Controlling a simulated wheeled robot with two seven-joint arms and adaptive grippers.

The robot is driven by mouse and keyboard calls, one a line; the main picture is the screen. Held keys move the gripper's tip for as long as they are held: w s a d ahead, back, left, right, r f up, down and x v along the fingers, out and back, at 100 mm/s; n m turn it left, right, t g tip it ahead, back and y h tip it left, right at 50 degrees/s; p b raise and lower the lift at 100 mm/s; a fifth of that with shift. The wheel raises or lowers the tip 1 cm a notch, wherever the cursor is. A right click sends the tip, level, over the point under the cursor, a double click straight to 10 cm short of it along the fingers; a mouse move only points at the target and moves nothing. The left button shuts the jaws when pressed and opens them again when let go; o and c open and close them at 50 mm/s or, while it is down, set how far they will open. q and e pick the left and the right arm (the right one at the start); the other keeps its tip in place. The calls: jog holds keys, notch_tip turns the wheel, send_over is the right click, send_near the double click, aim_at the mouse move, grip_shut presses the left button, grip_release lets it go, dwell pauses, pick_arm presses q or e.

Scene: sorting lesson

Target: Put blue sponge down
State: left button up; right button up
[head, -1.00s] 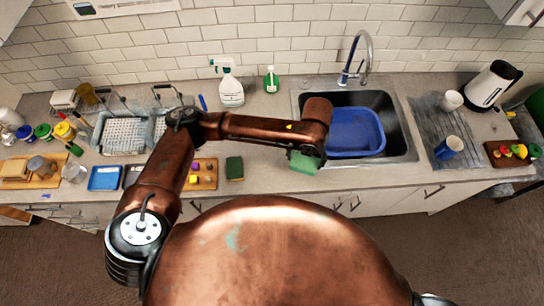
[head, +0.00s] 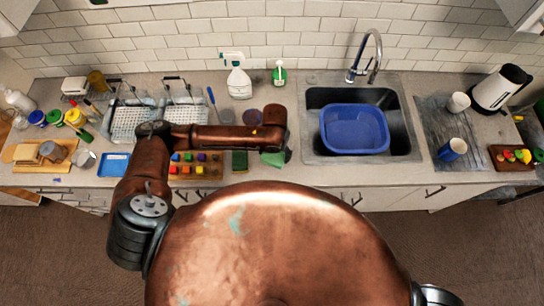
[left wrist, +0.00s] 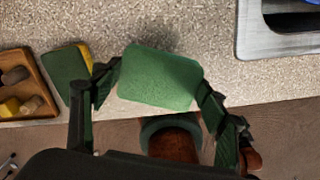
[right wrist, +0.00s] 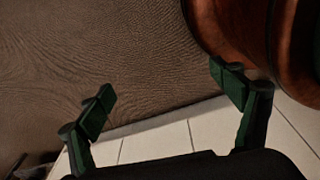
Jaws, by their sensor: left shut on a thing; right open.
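No blue sponge shows. My left gripper (left wrist: 157,86) is shut on a plain green sponge (left wrist: 160,76), which it grips by two opposite sides near the front edge of the counter. In the head view this sponge (head: 276,158) is partly covered by my left wrist. I cannot tell whether it touches the counter. A dark green and yellow sponge (left wrist: 66,77) lies just left of the gripper; it also shows in the head view (head: 240,161). My right gripper (right wrist: 165,95) is open and empty above the floor.
A wooden tray of coloured blocks (left wrist: 38,68) is left of the dark sponge. The sink (head: 404,135) with a blue basin (head: 355,148) is to the right. Spray bottle (head: 238,80) and soap bottle (head: 279,76) stand behind. Counter between sponge and sink is clear.

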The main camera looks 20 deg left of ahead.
aim_at(272, 155)
pick_arm(q)
jog(key=shift+a+f, duration=0.25)
jog(key=shift+f, duration=0.05)
notch_tip(272, 155, down, 3)
jog(key=shift+a+f+p, duration=0.1)
jog(key=shift+a+p, duration=0.05)
jog(key=shift+p, duration=0.45)
jog(key=shift+f, duration=0.2)
pick_arm(e)
jog(key=shift+s+r, duration=0.5)
jog(key=shift+s, duration=0.15)
pick_arm(q)
jog(key=o, duration=1.1)
pick_arm(e)
jog(key=shift+w, duration=0.15)
pick_arm(q)
jog(key=shift+r, duration=0.1)
jog(key=shift+r, duration=0.25)
notch_tip(272, 155, up, 12)
jog(key=shift+f+b, duration=0.2)
jog(key=shift+b, duration=0.65)
pick_arm(e)
jog(key=shift+f, duration=0.75)
